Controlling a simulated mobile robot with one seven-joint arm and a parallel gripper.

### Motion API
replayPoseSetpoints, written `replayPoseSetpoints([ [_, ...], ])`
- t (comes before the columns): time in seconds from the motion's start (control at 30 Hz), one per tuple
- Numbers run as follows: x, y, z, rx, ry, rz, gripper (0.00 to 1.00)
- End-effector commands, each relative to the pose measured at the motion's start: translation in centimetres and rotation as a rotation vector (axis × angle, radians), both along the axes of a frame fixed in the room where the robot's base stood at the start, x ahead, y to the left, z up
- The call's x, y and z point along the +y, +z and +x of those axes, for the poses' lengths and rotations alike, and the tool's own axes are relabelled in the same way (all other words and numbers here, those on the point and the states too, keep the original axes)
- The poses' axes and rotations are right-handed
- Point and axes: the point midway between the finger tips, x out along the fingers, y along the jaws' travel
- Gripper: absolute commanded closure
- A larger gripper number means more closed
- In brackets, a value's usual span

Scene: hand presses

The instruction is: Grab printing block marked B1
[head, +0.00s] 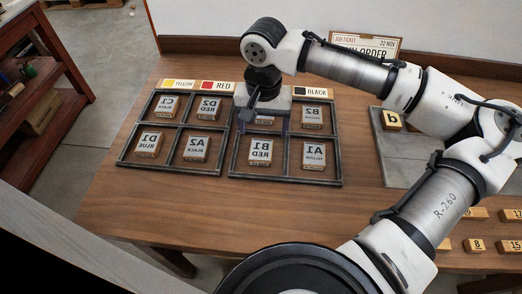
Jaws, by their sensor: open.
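The printing block marked B1 (260,152) lies in the front left compartment of the right-hand tray (286,182). Its face shows mirrored lettering, B1 over RED. My gripper (258,122) is open above the back left compartment of the same tray, behind the B1 block and apart from it. Another block under my gripper is mostly hidden by it. The fingertips show only as small dark shapes.
Block A1 (313,155) is right of B1, with B2 (312,117) behind A1. The left tray (155,168) holds several blocks. Colour labels stand behind the trays. A grey board (397,170) lies right. Bare wood (190,205) lies in front.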

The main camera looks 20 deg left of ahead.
Motion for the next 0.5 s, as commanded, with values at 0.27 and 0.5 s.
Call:
replayPoseSetpoints([
  [0.27, 0.0, -2.2, -0.3, 0.001, 0.001, -0.001, 0.24],
  [0.5, 0.1, -5.6, -1.1, 0.002, 0.001, -0.001, 0.24],
])
